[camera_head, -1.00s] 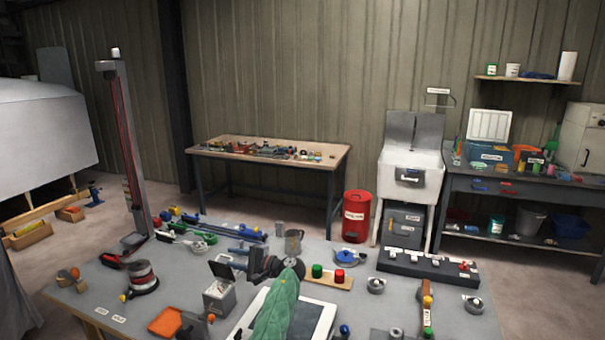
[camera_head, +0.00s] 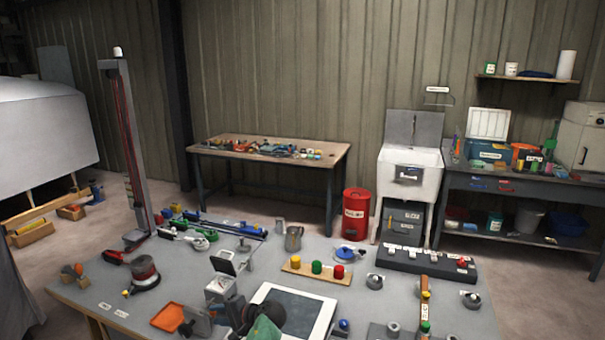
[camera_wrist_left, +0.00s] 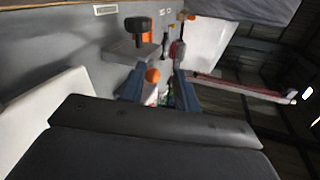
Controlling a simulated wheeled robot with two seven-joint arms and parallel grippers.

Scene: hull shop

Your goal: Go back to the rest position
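My left gripper (camera_wrist_left: 160,74) shows in the left wrist view as two blue-grey fingers standing apart. My right gripper is in neither view.
Close to my left wrist are a grey box with a raised lid (camera_head: 221,288), a white-framed panel (camera_head: 322,318) and an orange tray (camera_head: 167,318). Behind is a wooden strip with yellow, green and red knobs (camera_head: 317,268). A tall post (camera_head: 128,150) rises at the left.

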